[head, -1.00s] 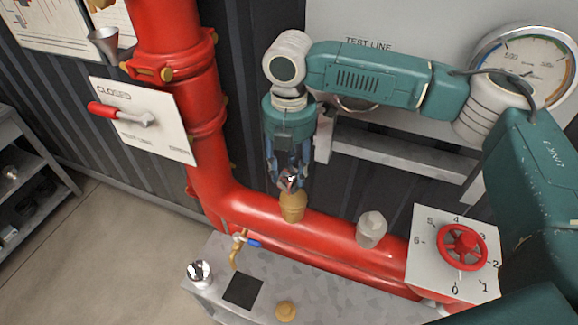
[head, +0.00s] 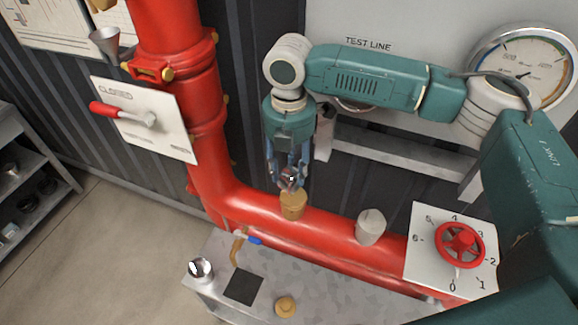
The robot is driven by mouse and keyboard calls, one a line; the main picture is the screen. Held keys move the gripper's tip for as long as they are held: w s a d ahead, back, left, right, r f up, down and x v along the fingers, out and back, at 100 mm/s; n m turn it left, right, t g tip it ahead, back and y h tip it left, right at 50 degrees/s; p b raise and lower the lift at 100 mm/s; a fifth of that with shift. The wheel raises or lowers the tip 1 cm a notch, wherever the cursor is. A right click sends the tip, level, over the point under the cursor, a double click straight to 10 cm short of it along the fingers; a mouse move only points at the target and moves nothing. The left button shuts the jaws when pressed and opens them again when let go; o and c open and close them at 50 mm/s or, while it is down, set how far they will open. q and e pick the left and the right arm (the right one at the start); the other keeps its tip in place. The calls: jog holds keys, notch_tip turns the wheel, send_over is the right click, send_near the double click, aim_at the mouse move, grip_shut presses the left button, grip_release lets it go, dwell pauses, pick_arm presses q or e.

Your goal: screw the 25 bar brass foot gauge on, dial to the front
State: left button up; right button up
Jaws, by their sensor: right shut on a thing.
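My right gripper (head: 289,179) points down over the red pipe (head: 325,228). Its fingers are shut on a small gauge (head: 289,181), mostly hidden between them. I cannot read its dial or tell which way it faces. Just below the fingertips a brass-coloured fitting (head: 293,206) stands upright on the pipe. The gauge is right at the fitting's top; I cannot tell whether it is threaded in. My left gripper is not in view.
A grey fitting (head: 370,227) stands farther right on the pipe, near a red handwheel (head: 460,244). The bench (head: 320,309) holds a brass cap (head: 285,306), a black pad (head: 243,288) and a shiny round item (head: 200,269). A blue-handled tap (head: 240,245) is beside the pipe.

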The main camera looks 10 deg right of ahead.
jog(key=o, duration=0.9)
jog(key=c, duration=0.8)
jog(key=shift+o, duration=0.2)
jog(key=shift+r+m+p, duration=0.25)
jog(key=shift+m+p, duration=0.45)
jog(key=shift+p, duration=0.4)
jog(key=shift+w+d+f+m, duration=0.1)
jog(key=shift+f+m, duration=0.05)
jog(key=shift+m, duration=0.65)
jog(key=shift+d+f+m, duration=0.1)
jog(key=shift+f+m, duration=0.05)
jog(key=shift+m, duration=0.55)
jog(key=shift+w+d+m, duration=0.1)
jog(key=shift+d+m, duration=0.05)
jog(key=shift+m, duration=0.85)
